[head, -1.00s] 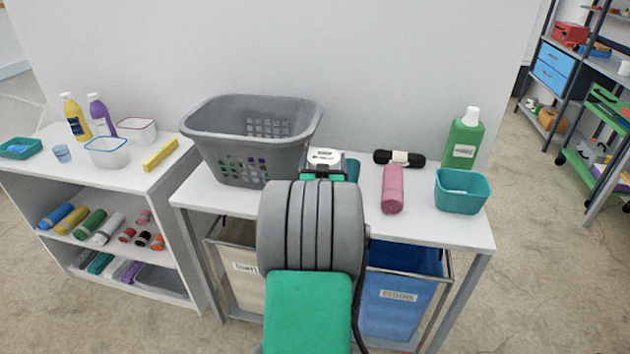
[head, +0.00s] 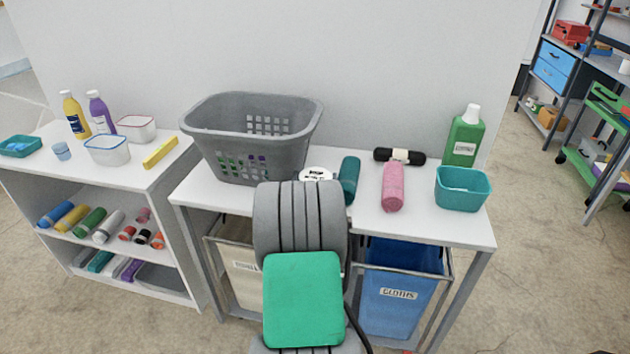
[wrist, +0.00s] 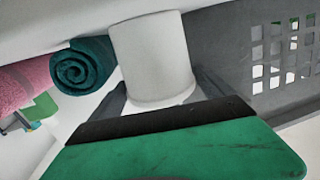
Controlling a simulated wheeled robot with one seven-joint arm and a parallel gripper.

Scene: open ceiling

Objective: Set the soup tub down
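The soup tub is a white, round container. Its pale lid with dark print (head: 317,174) shows in the head view just above my arm, near the grey basket's right front. In the wrist view the white tub (wrist: 152,58) stands between the two dark fingers of my gripper (wrist: 160,78), which lie close against both sides. The wrist picture is upside down, with the tabletop (wrist: 60,18) along its top. The tub's base appears at or very near that surface; contact is hard to tell. My arm hides the gripper and the tub's lower part in the head view.
The grey basket (head: 252,135) is close left of the tub. A rolled teal towel (head: 349,180) is close on the right. Beyond are a pink roll (head: 393,187), a black roll (head: 399,156), a teal bin (head: 462,190) and a green bottle (head: 464,138).

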